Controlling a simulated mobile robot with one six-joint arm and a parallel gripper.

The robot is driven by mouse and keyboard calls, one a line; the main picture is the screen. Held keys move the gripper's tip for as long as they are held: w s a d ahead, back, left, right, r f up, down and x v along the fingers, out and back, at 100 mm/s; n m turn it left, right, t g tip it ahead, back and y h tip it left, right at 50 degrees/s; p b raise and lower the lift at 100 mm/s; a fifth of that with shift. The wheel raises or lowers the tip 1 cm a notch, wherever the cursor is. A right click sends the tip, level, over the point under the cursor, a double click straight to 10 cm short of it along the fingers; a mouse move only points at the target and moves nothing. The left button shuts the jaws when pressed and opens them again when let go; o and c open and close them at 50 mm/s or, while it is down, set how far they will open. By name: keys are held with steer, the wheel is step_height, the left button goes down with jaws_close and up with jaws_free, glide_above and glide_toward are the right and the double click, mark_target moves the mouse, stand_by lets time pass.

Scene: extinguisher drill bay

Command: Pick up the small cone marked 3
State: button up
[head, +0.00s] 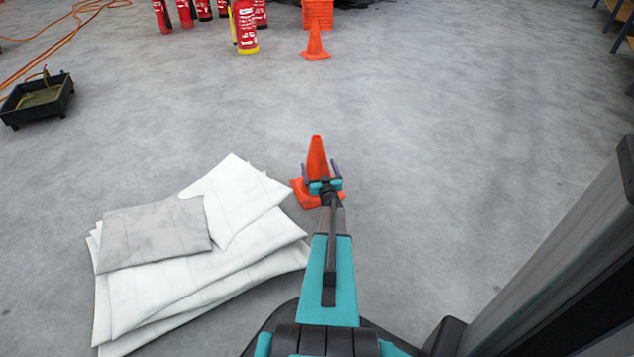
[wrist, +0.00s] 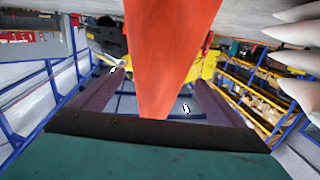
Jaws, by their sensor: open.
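A small orange cone (head: 316,155) stands upright on the concrete floor, just beyond the end of my arm. My gripper (head: 320,170) is open at the cone's near side, with one finger at the left and one at the right of its upper body. In the wrist view the cone (wrist: 170,50) fills the middle, its narrow end lying between the two spread dark fingers of my gripper (wrist: 160,80). I cannot tell whether either finger touches it. I see no number on this cone. Part of its base is hidden behind the gripper.
White folded sheets (head: 200,270) with a grey one (head: 155,233) lie left of the cone. Another orange cone (head: 315,42) stands farther back before an orange stack (head: 318,14). Red extinguishers (head: 244,25) stand at the back. A black tray (head: 38,98) is far left. Floor to the right is clear.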

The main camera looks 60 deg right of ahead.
mark_target(317, 153)
steer(key=shift+b+x, duration=1.05)
steer(key=shift+x, duration=1.2)
steer(key=shift+s, duration=0.1)
steer(key=shift+r, duration=0.1)
steer(key=c, duration=1.9)
steer(key=shift+r, duration=0.1)
steer(key=shift+r+p, duration=1.3)
steer(key=shift+r, duration=0.55)
steer(key=s+a+p, duration=0.1)
steer(key=s+a, duration=0.1)
steer(key=s, duration=0.3)
steer(key=s+a+p, duration=0.2)
steer(key=s, duration=0.2)
steer(key=s+a+r+p, duration=0.1)
steer(key=s+a+p, duration=0.1)
steer(key=s, duration=0.3)
steer(key=shift+s+a, duration=0.3)
